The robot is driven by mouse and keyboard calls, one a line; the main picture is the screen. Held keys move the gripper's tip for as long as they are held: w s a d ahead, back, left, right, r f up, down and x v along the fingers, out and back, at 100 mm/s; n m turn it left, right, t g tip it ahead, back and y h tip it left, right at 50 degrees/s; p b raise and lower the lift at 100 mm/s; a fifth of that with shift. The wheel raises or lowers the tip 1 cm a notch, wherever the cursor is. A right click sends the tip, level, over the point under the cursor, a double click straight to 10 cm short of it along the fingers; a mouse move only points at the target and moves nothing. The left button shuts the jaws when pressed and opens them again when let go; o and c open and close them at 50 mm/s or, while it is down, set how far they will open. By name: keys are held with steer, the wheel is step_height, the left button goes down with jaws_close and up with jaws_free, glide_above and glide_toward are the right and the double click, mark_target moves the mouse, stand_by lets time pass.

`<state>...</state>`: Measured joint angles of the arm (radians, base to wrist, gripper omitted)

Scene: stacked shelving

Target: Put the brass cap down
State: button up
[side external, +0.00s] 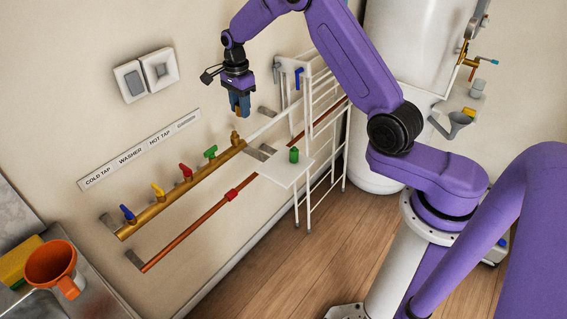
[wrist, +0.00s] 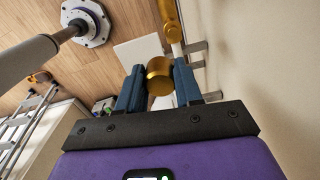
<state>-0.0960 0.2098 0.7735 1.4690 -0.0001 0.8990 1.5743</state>
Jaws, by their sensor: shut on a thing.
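The brass cap (wrist: 158,78) is a short gold cylinder between the two blue fingers of my gripper (wrist: 158,70) in the wrist view. My gripper is shut on it. In the side view my gripper (side external: 239,108) points down, in front of the wall and above the right end of the brass pipe (side external: 178,194). A white shelf board (side external: 272,172) lies below and to the right of my gripper. It also shows beyond the fingers in the wrist view (wrist: 132,50).
A green object (side external: 294,156) stands on the board by the white wire rack (side external: 325,130). Blue, yellow, red and green taps line the brass pipe; a copper pipe (side external: 190,229) runs below. An orange funnel (side external: 50,264) is at lower left. Bare board lies left of the green object.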

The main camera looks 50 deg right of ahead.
steer(key=s+d, duration=0.2)
steer(key=s, duration=1)
steer(key=s+d, duration=0.2)
steer(key=s, duration=0.9)
glide_above(281, 172)
steer(key=f, duration=1.9)
steer(key=shift+s+a+f, duration=0.15)
steer(key=shift+s+f, duration=0.1)
steer(key=shift+s, duration=0.05)
steer(key=shift+w+f, duration=0.15)
steer(key=shift+f, duration=0.1)
steer(key=shift+w+f, duration=0.1)
steer(key=shift+f, duration=1.5)
